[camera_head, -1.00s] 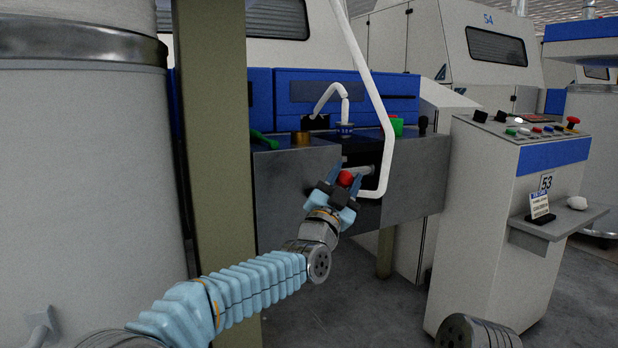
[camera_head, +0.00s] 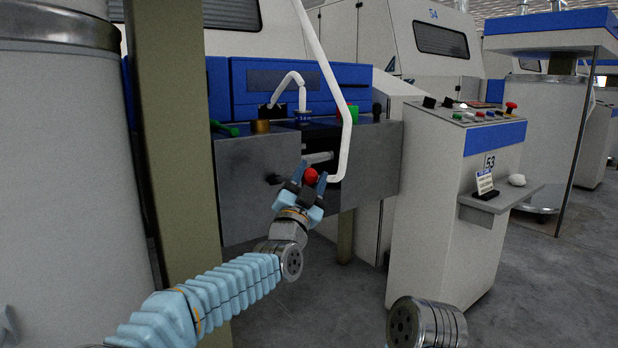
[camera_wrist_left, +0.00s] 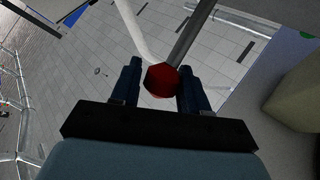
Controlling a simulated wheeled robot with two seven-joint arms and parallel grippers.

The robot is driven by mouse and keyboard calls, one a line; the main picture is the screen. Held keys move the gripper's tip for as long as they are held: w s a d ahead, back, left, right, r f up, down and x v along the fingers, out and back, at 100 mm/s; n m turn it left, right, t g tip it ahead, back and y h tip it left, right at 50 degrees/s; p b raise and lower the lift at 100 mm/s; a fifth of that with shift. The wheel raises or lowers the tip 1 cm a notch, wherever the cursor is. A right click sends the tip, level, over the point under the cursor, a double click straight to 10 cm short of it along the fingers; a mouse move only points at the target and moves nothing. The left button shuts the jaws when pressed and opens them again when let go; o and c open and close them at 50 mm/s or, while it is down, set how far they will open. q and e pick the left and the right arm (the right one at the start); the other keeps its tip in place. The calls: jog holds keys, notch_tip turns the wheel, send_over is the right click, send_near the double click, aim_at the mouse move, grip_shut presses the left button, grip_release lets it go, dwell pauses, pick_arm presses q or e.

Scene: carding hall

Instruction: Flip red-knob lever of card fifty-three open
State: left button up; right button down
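The red knob (camera_head: 311,176) of the lever is at the front of the grey machine panel, left of the lower end of a white bent tube. My left gripper (camera_head: 307,181) has a finger on each side of the knob and appears shut on it. The left wrist view also shows the red knob (camera_wrist_left: 161,80) between the two dark fingertips, touching or nearly touching both. A dark grey rod (camera_wrist_left: 192,33) runs up from the knob in that view. The lever's base is hard to make out. My right gripper is out of view.
The white bent tube (camera_head: 343,135) hangs close beside the knob. An olive post (camera_head: 173,130) stands left of the panel. A console marked 53 (camera_head: 445,195) stands right, with a shelf (camera_head: 500,203). Grey floor is free in front.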

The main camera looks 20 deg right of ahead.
pick_arm(q)
jog(key=o, duration=0.3)
jog(key=shift+d, duration=0.1)
jog(key=b+v, duration=0.2)
jog(key=v, duration=1.2)
